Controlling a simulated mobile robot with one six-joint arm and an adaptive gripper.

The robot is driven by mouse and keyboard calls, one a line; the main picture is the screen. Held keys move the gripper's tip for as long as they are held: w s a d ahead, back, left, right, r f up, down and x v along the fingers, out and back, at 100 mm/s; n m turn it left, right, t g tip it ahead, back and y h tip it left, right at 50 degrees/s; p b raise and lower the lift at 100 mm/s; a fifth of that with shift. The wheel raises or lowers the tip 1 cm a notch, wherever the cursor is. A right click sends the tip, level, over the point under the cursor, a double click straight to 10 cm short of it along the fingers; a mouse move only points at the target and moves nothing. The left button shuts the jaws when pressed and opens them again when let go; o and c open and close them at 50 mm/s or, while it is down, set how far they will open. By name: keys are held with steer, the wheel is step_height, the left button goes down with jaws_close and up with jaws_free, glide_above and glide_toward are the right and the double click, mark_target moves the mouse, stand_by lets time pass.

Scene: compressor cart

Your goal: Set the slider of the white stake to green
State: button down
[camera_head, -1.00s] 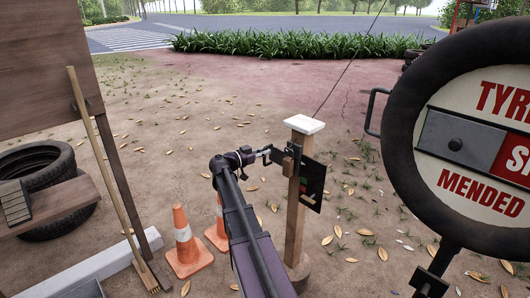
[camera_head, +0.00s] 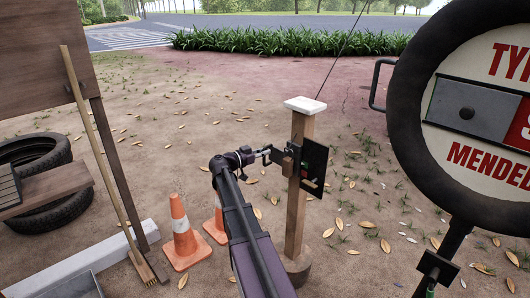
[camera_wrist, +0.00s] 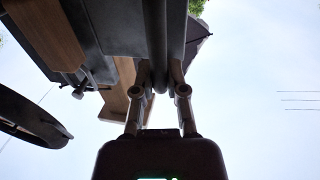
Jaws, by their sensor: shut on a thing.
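The white stake is a wooden post (camera_head: 297,225) with a white cap (camera_head: 305,105), standing upright. A black panel (camera_head: 315,160) is fixed to its upper part, with a small red mark near the bottom; no green is clear now. A small brown block, apparently the slider (camera_head: 288,165), sits on the left of the post beside the panel. My gripper (camera_head: 268,154) reaches it from the left and is shut on it or its handle. In the wrist view, the fingers (camera_wrist: 159,98) close on a dark bar (camera_wrist: 161,45); the colour scale is hidden there.
A large round tyre sign (camera_head: 430,195) stands close on the right. Orange cones (camera_head: 181,240) stand left of the post. A broom (camera_head: 105,165), a brown board (camera_head: 40,65) and tyres (camera_head: 60,215) are at left. Ground behind the post is open.

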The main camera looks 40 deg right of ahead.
steer(key=c, duration=0.7)
jaws_free()
steer(key=shift+a, duration=0.1)
steer(key=shift+w+a, duration=0.25)
steer(key=shift+a, duration=1.7)
steer(key=shift+w+a, duration=0.2)
steer(key=shift+a, duration=1.75)
steer(key=shift+w+a, duration=0.25)
steer(key=shift+a, duration=1.7)
